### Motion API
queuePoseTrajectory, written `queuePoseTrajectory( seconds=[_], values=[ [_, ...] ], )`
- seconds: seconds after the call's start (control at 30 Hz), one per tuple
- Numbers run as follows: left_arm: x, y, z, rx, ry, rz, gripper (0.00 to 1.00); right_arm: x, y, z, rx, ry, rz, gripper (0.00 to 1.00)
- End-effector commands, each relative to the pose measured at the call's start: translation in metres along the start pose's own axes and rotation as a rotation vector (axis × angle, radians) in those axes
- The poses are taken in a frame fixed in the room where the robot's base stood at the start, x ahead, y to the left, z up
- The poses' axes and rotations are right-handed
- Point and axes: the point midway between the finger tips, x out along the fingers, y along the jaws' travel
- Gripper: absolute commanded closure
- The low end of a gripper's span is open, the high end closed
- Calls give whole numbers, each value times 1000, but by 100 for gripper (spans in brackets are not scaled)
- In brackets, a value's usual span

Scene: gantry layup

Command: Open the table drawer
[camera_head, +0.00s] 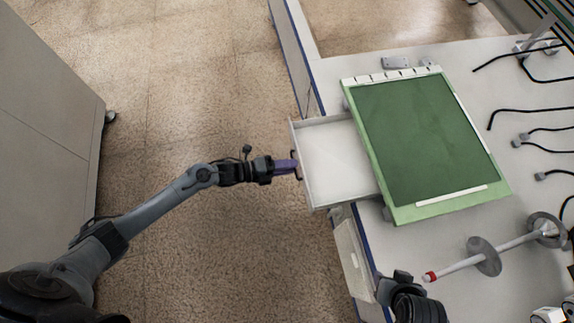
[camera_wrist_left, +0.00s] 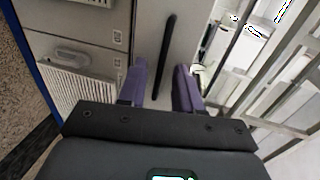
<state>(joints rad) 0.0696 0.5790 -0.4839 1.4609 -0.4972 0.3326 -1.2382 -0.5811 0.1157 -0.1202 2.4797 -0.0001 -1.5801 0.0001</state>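The table drawer (camera_head: 335,160) is a white, empty tray. It stands pulled out from the left side of the table, beside the green board. Its dark handle (camera_head: 297,165) is on the front face and shows as a black bar in the left wrist view (camera_wrist_left: 168,45). My left gripper (camera_head: 293,166) is at the handle. In the left wrist view its purple fingers (camera_wrist_left: 160,72) are apart, one on each side of the bar, with gaps showing. A dark part of my right arm shows at the bottom of the head view; its fingers cannot be made out.
A green board (camera_head: 425,140) lies on the white table (camera_head: 460,65), overhanging the drawer's inner end. Black cables (camera_head: 530,110) and a rod with discs (camera_head: 485,256) lie to the right. A grey cabinet (camera_head: 45,120) stands far left. The floor left of the drawer is clear.

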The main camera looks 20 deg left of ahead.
Motion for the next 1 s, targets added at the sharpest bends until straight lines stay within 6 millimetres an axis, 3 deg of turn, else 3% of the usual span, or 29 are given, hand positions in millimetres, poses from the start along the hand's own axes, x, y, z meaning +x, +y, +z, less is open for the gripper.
queuePoseTrajectory(
  seconds=[0.27, 0.7, 1.0],
  values=[
    [-17, 0, 0, 1, -1, 3, 66, -6, 2, -1, -7, -1, 6, 57],
    [-88, -1, 0, 0, 0, 3, 66, -24, 2, -7, -7, -1, 5, 57],
    [-108, 0, 0, 0, 0, 0, 66, -27, 1, -9, -1, 1, 1, 57]
  ],
)
